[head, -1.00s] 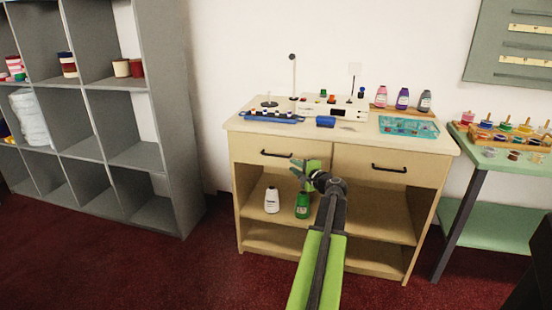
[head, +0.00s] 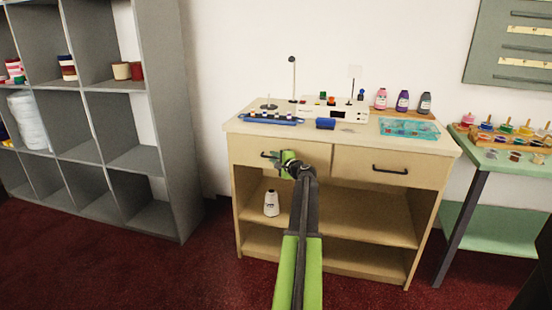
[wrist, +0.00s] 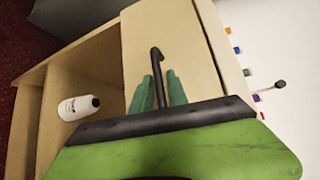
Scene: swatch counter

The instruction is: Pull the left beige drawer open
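The left beige drawer (head: 246,147) is flush in the counter cabinet, level with the right drawer. Its black bar handle (head: 265,155) is partly covered by my gripper (head: 278,158), which is at the handle's right part. In the wrist view the drawer front (wrist: 190,60) fills the upper middle, and the dark handle (wrist: 155,56) runs down between the two green fingers of my gripper (wrist: 159,76). The fingers are apart, one on each side of the handle, with a small gap showing near the tips. The handle's lower end is hidden by my gripper.
A white bottle (head: 271,203) stands on the shelf below the drawer; it also shows in the wrist view (wrist: 78,107). The right drawer (head: 372,166) is closed. A blue tray (head: 270,119) and other items stand on the counter top. Grey shelving (head: 165,130) is to the left.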

